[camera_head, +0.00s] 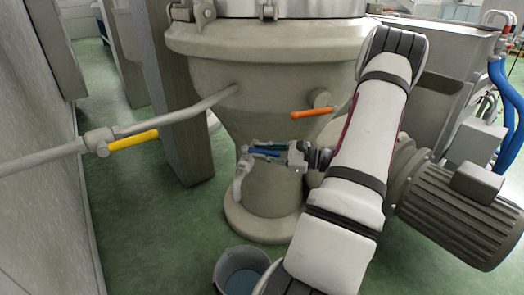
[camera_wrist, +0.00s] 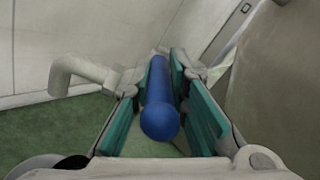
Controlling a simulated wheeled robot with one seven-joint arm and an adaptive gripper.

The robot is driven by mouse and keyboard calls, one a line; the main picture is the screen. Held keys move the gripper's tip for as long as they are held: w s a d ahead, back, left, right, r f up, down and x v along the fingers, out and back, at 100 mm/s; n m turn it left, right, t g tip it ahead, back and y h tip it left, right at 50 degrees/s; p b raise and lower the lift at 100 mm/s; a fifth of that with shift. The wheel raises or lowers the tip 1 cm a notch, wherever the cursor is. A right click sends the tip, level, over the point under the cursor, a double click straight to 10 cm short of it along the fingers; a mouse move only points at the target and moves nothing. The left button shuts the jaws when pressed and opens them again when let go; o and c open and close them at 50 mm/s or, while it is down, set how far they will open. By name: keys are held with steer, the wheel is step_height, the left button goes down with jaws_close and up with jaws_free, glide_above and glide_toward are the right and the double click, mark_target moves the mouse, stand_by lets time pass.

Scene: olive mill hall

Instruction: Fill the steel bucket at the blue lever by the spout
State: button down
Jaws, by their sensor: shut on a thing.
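The blue lever (camera_head: 264,152) is on a small pipe at the lower front of the large beige vessel. My gripper (camera_head: 272,149) is shut on it. In the wrist view the blue lever (camera_wrist: 160,105) lies lengthwise between the teal finger pads. The grey spout (camera_head: 240,182) bends down beside the vessel's base, and it also shows at left in the wrist view (camera_wrist: 82,72). The steel bucket (camera_head: 220,268) stands on the floor below, with a bluish surface inside that looks like liquid. My arm hides its right part. I cannot make out a stream from the spout.
An orange lever (camera_head: 312,112) is on the vessel, and a yellow lever (camera_head: 134,139) is on the long pipe at left. A motor (camera_head: 455,205) stands at right, near blue hoses (camera_head: 508,110). Green floor (camera_head: 140,220) is clear at left, beside the wall.

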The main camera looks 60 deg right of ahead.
stand_by(0.3)
steer(key=c, duration=1.6)
jaws_free()
steer(key=shift+d, duration=0.1)
steer(key=shift+o, duration=0.2)
steer(key=shift+s, duration=0.1)
steer(key=v, duration=1.1)
steer(key=shift+s+d, duration=0.3)
